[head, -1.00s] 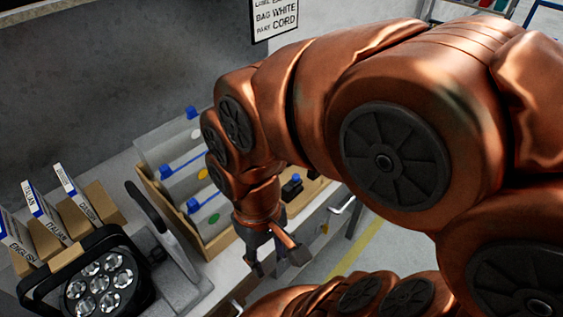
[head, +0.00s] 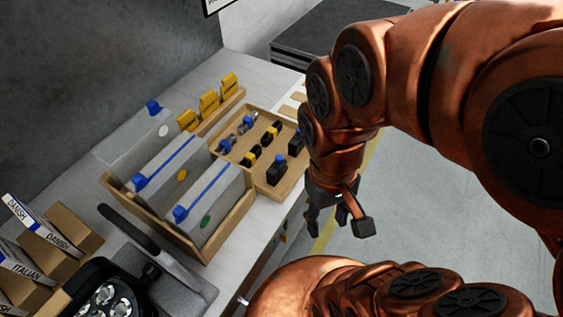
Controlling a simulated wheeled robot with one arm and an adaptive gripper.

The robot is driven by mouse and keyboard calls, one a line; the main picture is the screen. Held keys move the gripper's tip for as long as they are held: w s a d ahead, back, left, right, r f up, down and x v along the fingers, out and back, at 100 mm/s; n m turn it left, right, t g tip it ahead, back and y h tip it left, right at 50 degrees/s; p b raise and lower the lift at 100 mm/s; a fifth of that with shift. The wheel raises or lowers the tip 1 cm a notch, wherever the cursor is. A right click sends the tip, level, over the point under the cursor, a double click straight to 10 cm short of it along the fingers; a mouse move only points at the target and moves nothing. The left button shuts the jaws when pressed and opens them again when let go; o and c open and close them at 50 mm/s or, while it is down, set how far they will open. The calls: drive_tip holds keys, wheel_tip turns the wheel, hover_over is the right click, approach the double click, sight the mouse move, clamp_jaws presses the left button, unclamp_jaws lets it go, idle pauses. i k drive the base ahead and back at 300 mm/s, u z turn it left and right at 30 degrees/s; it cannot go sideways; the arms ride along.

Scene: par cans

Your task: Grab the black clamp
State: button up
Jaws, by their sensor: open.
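A shallow wooden tray (head: 262,106) on the bench holds small clamp-like parts. Two black blocks with blue tops stand at its right side, a nearer one (head: 276,172) and a farther one (head: 296,146). Left of them are black parts with yellow, a farther one (head: 270,133) and a nearer one (head: 250,159). Silver-and-blue parts (head: 246,124) lie at the left. I cannot tell for sure which is the black clamp. My gripper (head: 340,221) is open and empty, pointing down, right of the tray and beyond the bench edge in the picture.
A wooden crate (head: 213,246) with grey dividers stands left of the tray. Yellow parts (head: 209,103) sit in a narrow rack behind. Labelled boxes (head: 64,220) and a black lamp (head: 104,297) are at lower left. Open floor (head: 400,215) lies to the right.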

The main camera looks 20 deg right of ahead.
sight(274, 174)
drive_tip(key=z, duration=0.8)
drive_tip(key=k, duration=1.45)
drive_tip(key=u, duration=1)
